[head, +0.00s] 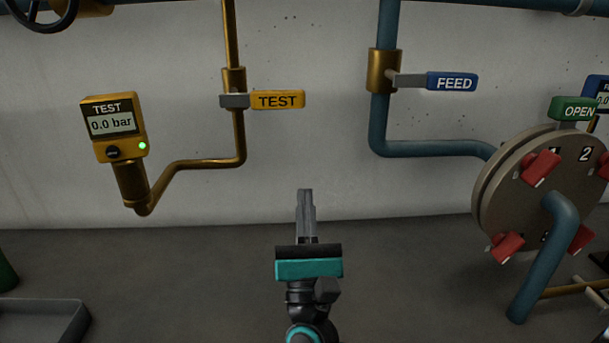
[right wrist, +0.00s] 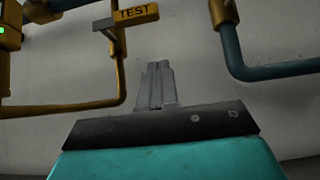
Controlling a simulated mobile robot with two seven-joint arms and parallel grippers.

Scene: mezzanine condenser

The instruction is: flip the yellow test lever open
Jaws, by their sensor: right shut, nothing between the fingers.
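The yellow test lever (head: 278,100) sticks out level to the right from a brass valve on a vertical brass pipe (head: 239,135) in the head view. It also shows at the top of the right wrist view (right wrist: 137,13). The test gauge (head: 113,125) at the left reads 0.0 bar, with a green light on. My right gripper (head: 305,192) is shut and empty. It points toward the wall, below and a little right of the lever in the picture, and does not touch it. My left gripper is not in view.
A blue FEED lever (head: 452,82) sits on a blue pipe (head: 380,120) to the right. A round flange with red clamps (head: 541,168) and a green OPEN tag (head: 574,110) stands at the far right. A grey tray (head: 40,318) lies at the lower left. The wall between the pipes is bare.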

